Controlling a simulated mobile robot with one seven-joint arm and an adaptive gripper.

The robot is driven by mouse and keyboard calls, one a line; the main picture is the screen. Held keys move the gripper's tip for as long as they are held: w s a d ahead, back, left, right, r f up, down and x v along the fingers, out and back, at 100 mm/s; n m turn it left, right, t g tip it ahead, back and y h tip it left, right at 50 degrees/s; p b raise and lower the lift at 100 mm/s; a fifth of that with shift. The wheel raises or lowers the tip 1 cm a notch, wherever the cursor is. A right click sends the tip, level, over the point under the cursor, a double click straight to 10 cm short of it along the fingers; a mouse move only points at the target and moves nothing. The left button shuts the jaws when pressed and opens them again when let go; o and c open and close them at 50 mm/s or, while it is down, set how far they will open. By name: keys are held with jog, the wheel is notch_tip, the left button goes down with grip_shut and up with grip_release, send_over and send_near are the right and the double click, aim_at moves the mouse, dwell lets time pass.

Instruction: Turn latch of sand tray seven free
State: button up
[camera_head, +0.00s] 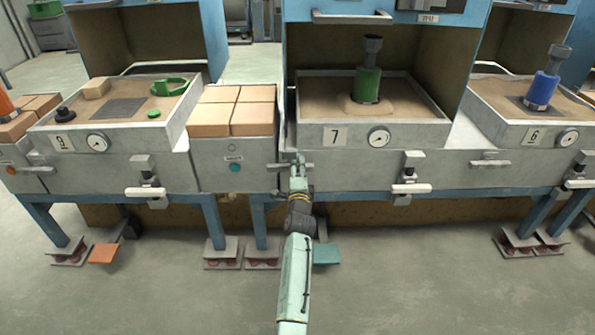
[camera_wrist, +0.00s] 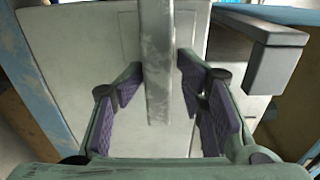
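Sand tray seven (camera_head: 300,112) is the middle tray, with a "7" plate and a round gauge on its front. A grey bar-shaped latch (camera_head: 276,166) sits level at the left end of its front. My gripper (camera_head: 298,163) is at this latch and hides part of it. In the wrist view, the latch bar (camera_wrist: 158,60) runs upright between the purple finger pads. My gripper (camera_wrist: 160,88) is open around it, with gaps showing on both sides. A pale lever clamp (camera_head: 411,188) hangs lower at the middle of the tray's front.
A green-handled tool (camera_head: 368,75) stands in tray seven's sand. A box of orange-tan blocks (camera_head: 235,150) is left of the latch. Tray six (camera_head: 505,132) is at right, tray nine (camera_head: 120,128) at left. In the wrist view, a grey block-ended arm (camera_wrist: 275,60) juts in at upper right.

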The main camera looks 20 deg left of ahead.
jog(key=shift+s+f, duration=0.1)
jog(key=shift+s, duration=0.1)
jog(key=v, duration=1.1)
jog(key=shift+s+d, duration=0.2)
jog(key=shift+s, duration=0.15)
